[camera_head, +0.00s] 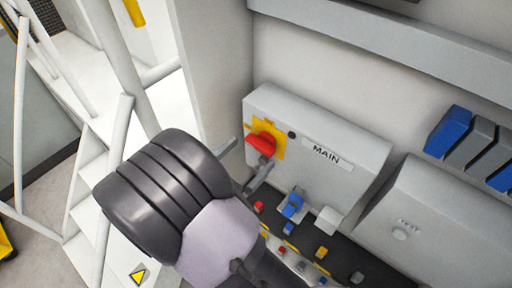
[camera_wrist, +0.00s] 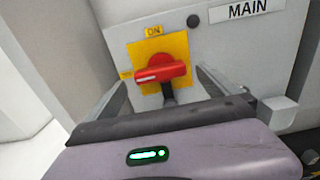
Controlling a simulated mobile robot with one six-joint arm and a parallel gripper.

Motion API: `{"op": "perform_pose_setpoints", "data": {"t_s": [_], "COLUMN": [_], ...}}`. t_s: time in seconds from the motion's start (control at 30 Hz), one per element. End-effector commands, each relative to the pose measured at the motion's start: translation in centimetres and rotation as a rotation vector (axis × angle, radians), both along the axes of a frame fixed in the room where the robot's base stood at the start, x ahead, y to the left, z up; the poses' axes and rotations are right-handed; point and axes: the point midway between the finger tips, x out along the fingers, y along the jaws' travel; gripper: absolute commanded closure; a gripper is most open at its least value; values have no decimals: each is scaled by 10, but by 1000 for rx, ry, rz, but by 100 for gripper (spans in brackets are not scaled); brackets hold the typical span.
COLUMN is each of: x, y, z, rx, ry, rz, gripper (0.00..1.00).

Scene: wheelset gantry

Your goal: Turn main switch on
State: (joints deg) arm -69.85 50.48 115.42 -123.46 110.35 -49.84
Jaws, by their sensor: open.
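The main switch is a red rotary handle (camera_head: 262,143) on a yellow plate (camera_head: 272,130), on a grey box (camera_head: 345,171) labelled MAIN. In the wrist view the red handle (camera_wrist: 160,72) lies nearly level across the yellow plate (camera_wrist: 178,47), with "ON" marked above it. My gripper (camera_wrist: 160,84) is open, with one finger to the left of the handle and one to the right. The fingers look apart from the handle; their exact distance from the box face is hard to tell. In the head view my gripper (camera_head: 243,160) reaches the box from the lower left.
A black knob (camera_wrist: 193,21) sits beside the MAIN label (camera_wrist: 238,11). Below the box is a dark panel with small coloured switches (camera_head: 290,205). A second grey box (camera_head: 450,215) stands to the right. White stair rails (camera_head: 110,150) are at the left.

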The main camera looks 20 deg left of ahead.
Motion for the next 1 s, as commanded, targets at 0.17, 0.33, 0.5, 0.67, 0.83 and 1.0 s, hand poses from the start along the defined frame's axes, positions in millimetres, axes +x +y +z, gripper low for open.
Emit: {"op": "perform_pose_setpoints", "data": {"t_s": [0.17,0.33,0.5,0.67,0.83,1.0], "x": [25,32,32,32,31,31], "y": [-11,-13,-13,-13,-13,-13], "z": [0,0,0,0,0,0], "rx": [-1,0,0,0,0,0], "ry": [0,0,0,1,1,1], "rz": [-1,0,0,0,0,0], "gripper": [0,0,0,28,61,93]}}
